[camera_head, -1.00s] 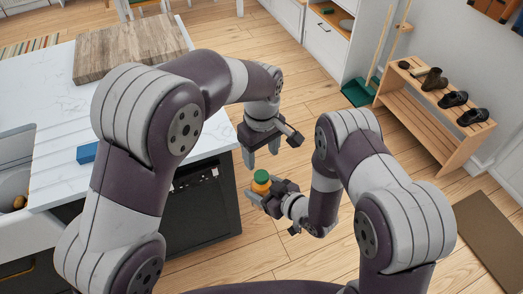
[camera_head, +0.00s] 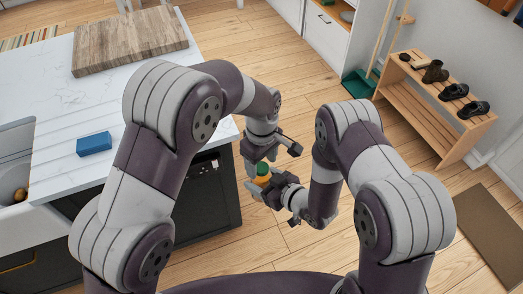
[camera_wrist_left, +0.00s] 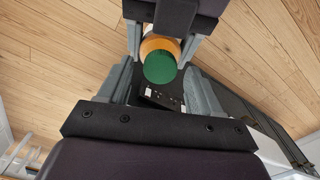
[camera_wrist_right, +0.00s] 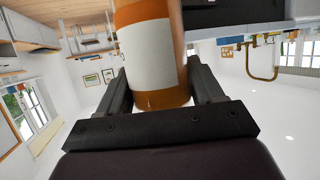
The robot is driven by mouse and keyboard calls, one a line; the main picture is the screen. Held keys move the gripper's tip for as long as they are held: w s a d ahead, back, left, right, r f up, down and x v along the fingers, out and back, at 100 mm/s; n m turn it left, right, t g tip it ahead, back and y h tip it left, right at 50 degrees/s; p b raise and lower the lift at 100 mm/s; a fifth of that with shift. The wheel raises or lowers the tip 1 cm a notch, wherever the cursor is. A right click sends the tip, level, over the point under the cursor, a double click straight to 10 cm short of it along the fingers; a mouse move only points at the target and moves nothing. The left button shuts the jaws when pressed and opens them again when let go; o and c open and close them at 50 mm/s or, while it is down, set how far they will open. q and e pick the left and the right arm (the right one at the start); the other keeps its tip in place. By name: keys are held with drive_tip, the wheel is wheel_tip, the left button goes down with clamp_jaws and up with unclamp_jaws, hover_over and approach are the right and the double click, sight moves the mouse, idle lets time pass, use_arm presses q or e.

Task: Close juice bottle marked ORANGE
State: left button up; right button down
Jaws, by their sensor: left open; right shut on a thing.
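The orange juice bottle (camera_head: 261,180) has a green cap (camera_head: 262,168) on its top end. My right gripper (camera_head: 266,186) is shut on the bottle and holds it in the air beside the counter. In the right wrist view the bottle (camera_wrist_right: 150,50) shows a blank pale label between the fingers; no lettering is readable. My left gripper (camera_head: 256,164) is open just above the cap. In the left wrist view the green cap (camera_wrist_left: 159,67) sits between the open left fingers, apart from them. I cannot tell whether the cap is tight.
The white counter (camera_head: 60,165) is at the left, with a blue block (camera_head: 94,143) and a wooden board (camera_head: 130,42) on it. A wooden shoe rack (camera_head: 430,110) stands at the right. Bare floor lies beyond the grippers.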

use_arm(q)
drive_tip(key=shift+f, duration=0.45)
drive_tip(key=shift+c, duration=0.3)
drive_tip(key=c, duration=1.1)
